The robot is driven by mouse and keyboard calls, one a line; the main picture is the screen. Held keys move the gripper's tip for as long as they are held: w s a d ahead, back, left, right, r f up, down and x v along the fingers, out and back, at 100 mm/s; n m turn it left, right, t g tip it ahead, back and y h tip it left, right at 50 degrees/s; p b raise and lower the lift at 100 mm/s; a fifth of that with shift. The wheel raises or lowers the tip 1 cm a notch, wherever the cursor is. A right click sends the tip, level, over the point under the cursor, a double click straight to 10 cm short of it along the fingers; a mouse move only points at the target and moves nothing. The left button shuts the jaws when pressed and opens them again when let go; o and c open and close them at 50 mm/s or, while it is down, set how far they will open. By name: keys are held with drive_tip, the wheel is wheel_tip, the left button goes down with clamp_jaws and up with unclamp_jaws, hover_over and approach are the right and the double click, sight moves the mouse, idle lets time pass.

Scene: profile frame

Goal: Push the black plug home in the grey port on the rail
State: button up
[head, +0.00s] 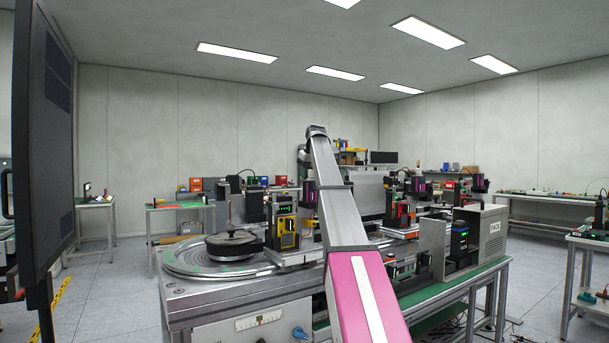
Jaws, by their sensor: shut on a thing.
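My arm, pink near the camera and silver beyond, rises through the middle of the head view and bends at its top. I cannot make out my gripper; the arm covers the part of the bench behind it. I cannot pick out the black plug, the grey port or the rail among the small dark fixtures on the machine bench (190,302). Whether the plug and port touch cannot be seen from here.
A round metal turntable (188,262) with a black disc (231,243) lies left of my arm, beside a yellow-and-black module (283,226). A grey box (490,229) stands right. A large dark panel (42,140) fills the left edge. Grey floor (105,290) shows free at left.

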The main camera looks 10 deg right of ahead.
drive_tip(key=shift+w+d, duration=0.5)
drive_tip(key=shift+d, duration=0.4)
drive_tip(key=shift+w+d, duration=0.45)
drive_tip(key=shift+d, duration=0.4)
drive_tip(key=shift+f, duration=1.4)
idle(1.2)
drive_tip(key=o, duration=1)
drive_tip(key=shift+c, duration=0.2)
drive_tip(key=shift+r, duration=0.1)
drive_tip(key=v, duration=1)
drive_tip(key=shift+s+r, duration=0.2)
drive_tip(key=shift+r, duration=0.05)
